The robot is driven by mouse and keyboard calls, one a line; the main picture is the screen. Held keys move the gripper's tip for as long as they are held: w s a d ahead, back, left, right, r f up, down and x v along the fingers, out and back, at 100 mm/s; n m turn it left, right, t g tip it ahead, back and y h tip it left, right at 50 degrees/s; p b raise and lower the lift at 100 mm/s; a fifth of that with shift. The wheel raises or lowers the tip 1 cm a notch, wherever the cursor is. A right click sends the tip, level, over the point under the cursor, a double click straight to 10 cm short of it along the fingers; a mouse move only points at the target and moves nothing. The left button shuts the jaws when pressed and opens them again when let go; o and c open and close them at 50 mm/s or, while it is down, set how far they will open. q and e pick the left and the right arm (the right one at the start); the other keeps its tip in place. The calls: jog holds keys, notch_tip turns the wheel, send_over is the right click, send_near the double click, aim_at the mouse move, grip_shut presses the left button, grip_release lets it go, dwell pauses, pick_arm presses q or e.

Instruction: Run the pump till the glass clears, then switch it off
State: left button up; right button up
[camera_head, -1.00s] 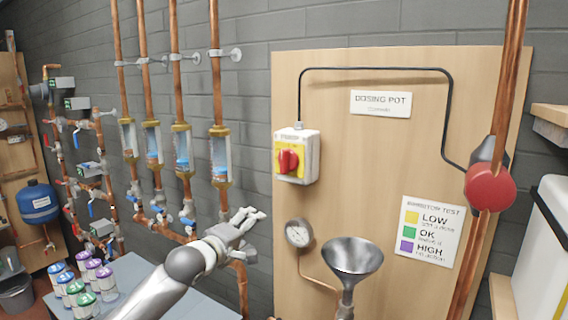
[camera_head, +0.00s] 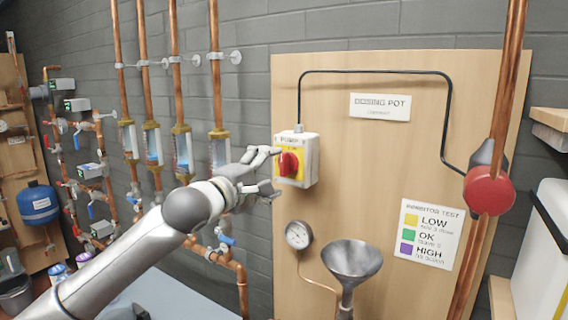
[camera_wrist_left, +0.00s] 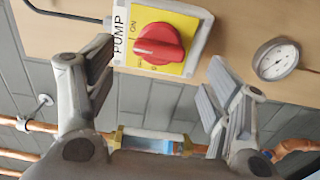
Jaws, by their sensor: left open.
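The pump switch is a grey box with a yellow plate and a red knob (camera_head: 288,163), on the wooden board. In the left wrist view the red knob (camera_wrist_left: 159,44) shows beside the words PUMP and ON. My left gripper (camera_head: 272,171) is open and empty, just left of the switch, its fingers spread toward the knob. Several sight glasses stand on the copper pipes. The nearest sight glass (camera_head: 220,153) is partly hidden by my gripper; another (camera_head: 183,152) holds blue liquid. The red pump (camera_head: 489,190) sits on the right pipe, with a black cable from the switch. My right gripper is not in view.
A pressure gauge (camera_head: 298,235) and a metal funnel (camera_head: 352,260) sit below the switch. A test chart (camera_head: 430,233) hangs at the right of the board. Copper pipes run behind my left arm. The board between switch and chart is clear.

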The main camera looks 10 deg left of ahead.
aim_at(281, 166)
pick_arm(q)
jog(key=shift+w+d, duration=0.1)
jog(key=shift+w, duration=0.15)
jog(key=shift+p+x, duration=0.9)
jog(key=shift+x, duration=0.9)
jog(key=shift+w+d, duration=0.15)
jog(key=shift+w, duration=0.3)
